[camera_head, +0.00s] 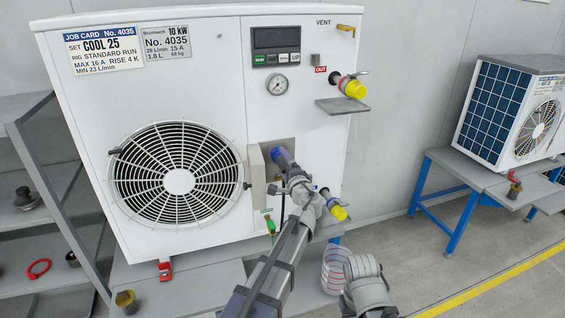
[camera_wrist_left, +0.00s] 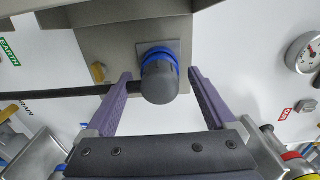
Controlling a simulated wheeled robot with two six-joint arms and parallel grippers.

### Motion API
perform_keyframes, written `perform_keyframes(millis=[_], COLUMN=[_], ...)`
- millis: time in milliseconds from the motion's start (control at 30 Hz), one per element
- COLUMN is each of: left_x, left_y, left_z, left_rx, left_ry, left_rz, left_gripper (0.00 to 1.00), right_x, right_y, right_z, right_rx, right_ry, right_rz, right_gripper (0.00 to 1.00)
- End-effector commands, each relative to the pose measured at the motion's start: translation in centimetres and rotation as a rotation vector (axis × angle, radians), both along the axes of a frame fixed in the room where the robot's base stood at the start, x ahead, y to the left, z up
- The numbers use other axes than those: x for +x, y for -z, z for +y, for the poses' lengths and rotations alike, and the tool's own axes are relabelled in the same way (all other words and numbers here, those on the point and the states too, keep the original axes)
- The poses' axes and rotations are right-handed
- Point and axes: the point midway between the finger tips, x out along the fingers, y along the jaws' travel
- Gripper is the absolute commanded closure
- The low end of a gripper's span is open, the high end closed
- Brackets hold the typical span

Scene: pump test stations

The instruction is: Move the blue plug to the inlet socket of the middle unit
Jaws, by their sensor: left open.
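The blue plug (camera_wrist_left: 160,78) has a dark grey rounded end and a blue ring. In the left wrist view it sits against a square plate on a grey box (camera_wrist_left: 110,35), between my open left gripper's purple fingers (camera_wrist_left: 160,88), with a gap on each side. In the head view my left gripper (camera_head: 283,160) is at this box on the front of the large white unit (camera_head: 215,80) and mostly hides the plug. A blue-marked port with a yellow end (camera_head: 338,211) is low on the unit's right side.
A red OUT port with a yellow end (camera_head: 352,88) sits above a small grey ledge (camera_head: 342,105). A black cable (camera_wrist_left: 60,94) runs left from near the plug. Another unit (camera_head: 510,110) stands on a blue-legged bench at right. Shelves (camera_head: 40,230) stand at left.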

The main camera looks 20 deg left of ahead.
Motion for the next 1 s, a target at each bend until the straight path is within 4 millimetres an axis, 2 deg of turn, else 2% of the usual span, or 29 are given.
perform_keyframes(millis=[233, 400, 767, 867, 967, 1000], left_x=[-3.6, -5.2, -5.4, -6.4, -8.9, -10.4], left_y=[0.0, 0.0, 0.0, 0.7, 2.8, 4.1], left_z=[-2.3, -3.4, -3.6, -3.3, -2.8, -2.8], left_rx=[0.000, 0.000, -0.006, -0.064, -0.209, -0.286], left_ry=[0.002, 0.001, -0.003, -0.031, -0.101, -0.140], left_rz=[0.000, 0.000, 0.001, 0.015, 0.058, 0.088], left_gripper=[0.11, 0.11, 0.11, 0.11, 0.11, 0.11], right_x=[0.0, 0.0, 0.0, 0.0, 0.0, 0.0], right_y=[0.0, 0.0, 0.0, -0.3, -1.0, -1.3], right_z=[0.0, 0.0, 0.0, 0.0, 0.0, 0.0], right_rx=[0.000, 0.000, 0.000, 0.000, 0.000, 0.000], right_ry=[0.000, 0.000, 0.000, 0.000, 0.000, 0.000], right_rz=[0.000, 0.000, 0.000, 0.000, 0.000, 0.000], right_gripper=[0.50, 0.50, 0.50, 0.50, 0.50, 0.50])
